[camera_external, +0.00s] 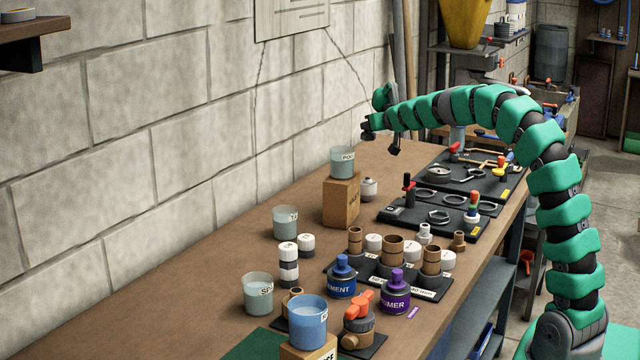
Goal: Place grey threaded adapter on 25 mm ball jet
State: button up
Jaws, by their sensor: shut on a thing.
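My gripper (376,130) is at the end of my green arm, raised above the far part of the bench beside the wall. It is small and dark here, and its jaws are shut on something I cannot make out. A light grey stepped fitting (424,234) stands upright in the group on the black tray; it looks like a threaded adapter, but I cannot be sure. A pale round fitting (369,188) sits beside the cardboard box, below my gripper. I cannot tell which fitting is the 25 mm ball jet.
A glass cup (343,162) stands on the cardboard box (341,203). Black tool boards (446,216) with upright handles lie at the right. The wall bounds the left.

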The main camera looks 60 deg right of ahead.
jog(key=b, duration=0.2)
send_over(371, 184)
notch_tip(371, 184, down, 13)
jog(key=shift+f, duration=0.1)
dwell(0.3)
jog(key=shift+s+f, duration=0.1)
jog(key=shift+f, duration=0.2)
